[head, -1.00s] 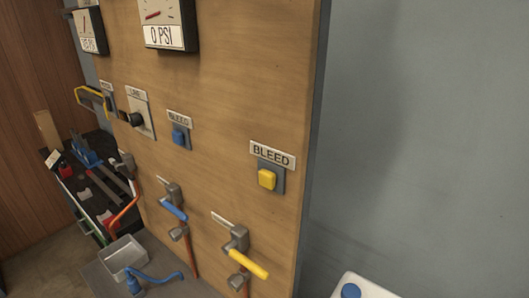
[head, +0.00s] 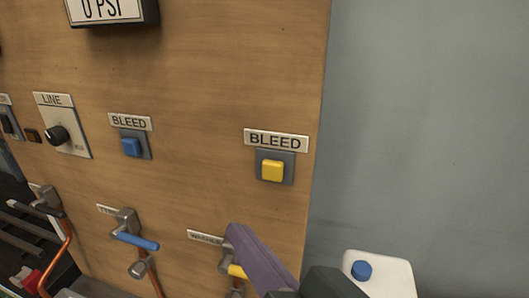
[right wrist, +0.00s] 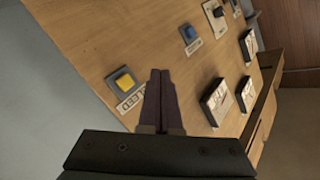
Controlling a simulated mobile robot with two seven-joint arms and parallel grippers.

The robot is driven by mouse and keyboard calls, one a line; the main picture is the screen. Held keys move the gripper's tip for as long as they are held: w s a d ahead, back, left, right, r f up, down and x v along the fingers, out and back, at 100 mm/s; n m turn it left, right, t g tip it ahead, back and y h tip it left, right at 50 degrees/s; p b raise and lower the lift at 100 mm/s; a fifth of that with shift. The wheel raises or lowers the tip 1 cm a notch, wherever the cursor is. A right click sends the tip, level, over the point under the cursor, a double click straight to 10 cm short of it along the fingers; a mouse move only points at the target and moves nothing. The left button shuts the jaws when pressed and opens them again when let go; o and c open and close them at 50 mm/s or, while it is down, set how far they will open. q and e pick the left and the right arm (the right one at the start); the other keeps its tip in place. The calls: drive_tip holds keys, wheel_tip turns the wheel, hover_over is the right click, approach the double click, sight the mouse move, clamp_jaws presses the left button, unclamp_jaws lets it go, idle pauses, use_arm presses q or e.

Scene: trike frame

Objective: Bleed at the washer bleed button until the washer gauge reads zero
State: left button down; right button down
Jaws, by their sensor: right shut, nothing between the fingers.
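The yellow bleed button (head: 272,170) sits on a grey plate under a BLEED label on the wooden panel; it also shows in the right wrist view (right wrist: 123,82). A blue bleed button (head: 131,147) is to its left. My right gripper (head: 238,236) is shut and empty, below and left of the yellow button and apart from it in the head view. Its closed purple fingers (right wrist: 160,76) point toward the panel in the wrist view. A gauge (head: 113,10) reading 0 PSI is cut off at the top; which circuit it serves is unclear. My left gripper is out of view.
A yellow-handled valve (head: 236,271) is partly hidden behind my right gripper, beside a partly covered label. A blue-handled valve (head: 135,241) and a LINE knob (head: 58,136) are farther left. A white container with a blue cap (head: 378,272) stands at lower right.

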sight(273, 170)
drive_tip(key=w+d+b, duration=0.2)
drive_tip(key=w+b, duration=0.1)
drive_tip(key=w, duration=0.5)
drive_tip(key=shift+w+d, duration=0.2)
drive_tip(key=shift+d, duration=0.2)
idle(0.9)
idle(0.8)
drive_tip(key=shift+w+d, duration=0.1)
drive_tip(key=shift+w, duration=0.25)
